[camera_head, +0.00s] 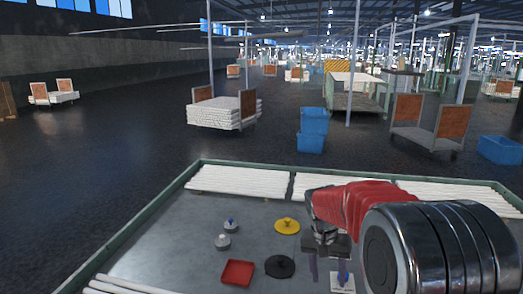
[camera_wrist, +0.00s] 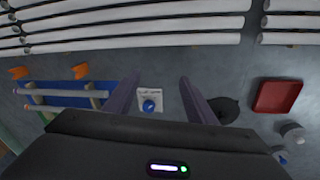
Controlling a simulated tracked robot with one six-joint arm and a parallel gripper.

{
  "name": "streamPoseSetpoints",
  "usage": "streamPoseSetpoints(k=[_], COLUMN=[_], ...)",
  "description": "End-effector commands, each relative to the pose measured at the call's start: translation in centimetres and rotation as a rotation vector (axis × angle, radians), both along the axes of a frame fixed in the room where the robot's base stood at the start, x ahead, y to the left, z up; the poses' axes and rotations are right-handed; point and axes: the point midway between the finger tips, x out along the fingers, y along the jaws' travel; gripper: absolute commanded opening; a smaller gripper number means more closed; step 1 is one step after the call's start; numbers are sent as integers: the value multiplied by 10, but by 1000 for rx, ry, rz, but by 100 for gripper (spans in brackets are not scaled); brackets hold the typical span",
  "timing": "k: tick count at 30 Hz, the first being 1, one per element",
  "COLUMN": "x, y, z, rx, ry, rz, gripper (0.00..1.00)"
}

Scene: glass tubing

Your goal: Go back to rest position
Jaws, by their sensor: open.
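My gripper (camera_head: 328,278) hangs over the right part of the grey worktable (camera_head: 180,240), fingers pointing down. In the wrist view my gripper (camera_wrist: 160,80) is open, with its two dark fingers apart and nothing held between them. A small white square plate with a blue knob (camera_wrist: 150,102) shows between the fingers, lying on the table below. It also shows in the head view (camera_head: 343,283), partly cut off by the lower edge. My red and black arm hides the right part of the table.
White tubes (camera_head: 238,182) lie along the table's back. A red tray (camera_head: 237,272), black disc (camera_head: 280,267), yellow disc (camera_head: 287,226) and two small grey round pieces (camera_head: 223,241) stand left of my gripper. A blue rack with tubes (camera_wrist: 65,101) shows in the wrist view.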

Motion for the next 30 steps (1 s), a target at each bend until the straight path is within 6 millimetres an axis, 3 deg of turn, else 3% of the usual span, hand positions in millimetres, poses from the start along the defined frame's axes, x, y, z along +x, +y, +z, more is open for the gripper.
streamPoseSetpoints(k=[15,30], x=[-78,-152], y=[13,24], z=[42,68], rx=[55,81], ry=[-44,-118], rz=[225,374], gripper=[51,51])
